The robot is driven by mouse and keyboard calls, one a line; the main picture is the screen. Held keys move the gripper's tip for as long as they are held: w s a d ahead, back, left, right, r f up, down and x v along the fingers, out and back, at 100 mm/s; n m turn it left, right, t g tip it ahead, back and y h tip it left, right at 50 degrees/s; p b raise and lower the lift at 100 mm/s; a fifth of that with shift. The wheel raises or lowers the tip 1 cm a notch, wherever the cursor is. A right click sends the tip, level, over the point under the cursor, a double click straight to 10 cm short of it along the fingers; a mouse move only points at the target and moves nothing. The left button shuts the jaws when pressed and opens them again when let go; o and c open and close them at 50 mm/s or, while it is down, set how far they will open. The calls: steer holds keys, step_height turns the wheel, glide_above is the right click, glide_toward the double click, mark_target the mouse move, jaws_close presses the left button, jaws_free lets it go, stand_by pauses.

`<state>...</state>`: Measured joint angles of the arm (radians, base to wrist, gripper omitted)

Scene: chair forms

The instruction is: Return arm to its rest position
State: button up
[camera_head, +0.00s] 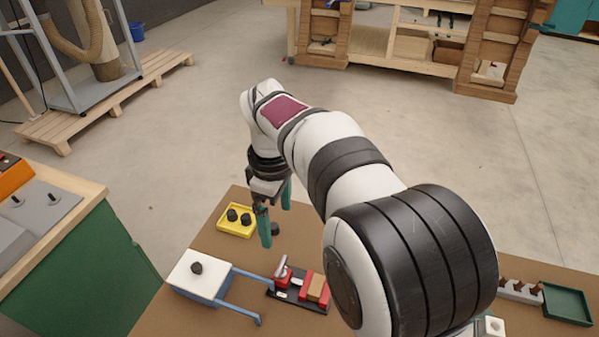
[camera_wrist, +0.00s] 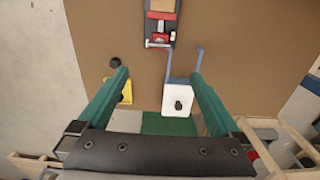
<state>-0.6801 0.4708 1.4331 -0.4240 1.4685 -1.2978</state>
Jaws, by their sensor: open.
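My gripper (camera_head: 276,215) hangs fingers down above the brown table (camera_head: 222,251), near its far edge. Its two teal fingers are spread with nothing between them. They also show wide apart in the wrist view (camera_wrist: 159,75). My arm reaches forward from the lower right of the head view, over the table. A yellow tray (camera_head: 224,224) with black knobs is left of the fingers; in the wrist view the left finger partly hides it. A loose black knob (camera_wrist: 115,62) lies on the table near that tray.
A white block (camera_head: 188,268) with a black knob and blue rails is front left. A red clamp fixture (camera_head: 283,278) holds a wooden block. A peg rack (camera_head: 520,291) and green tray (camera_head: 567,304) are right. A green cabinet (camera_head: 85,265) stands left.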

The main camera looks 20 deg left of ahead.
steer(key=s+d+r+m, duration=0.2)
steer(key=d+m, duration=0.2)
steer(key=d, duration=0.2)
steer(key=s+d+r+m, duration=0.1)
steer(key=s+d+m, duration=0.15)
steer(key=d, duration=0.35)
steer(key=s+d+f+m+y, duration=0.1)
steer(key=s+d+f+m, duration=0.1)
steer(key=s+d+m, duration=0.4)
steer(key=s+d+f+m, duration=0.1)
steer(key=s+d+m, duration=0.5)
steer(key=s+m, duration=0.4)
steer(key=shift+s+f+m+y, duration=0.35)
steer(key=shift+f+m+y, duration=0.05)
steer(key=shift+m, duration=0.05)
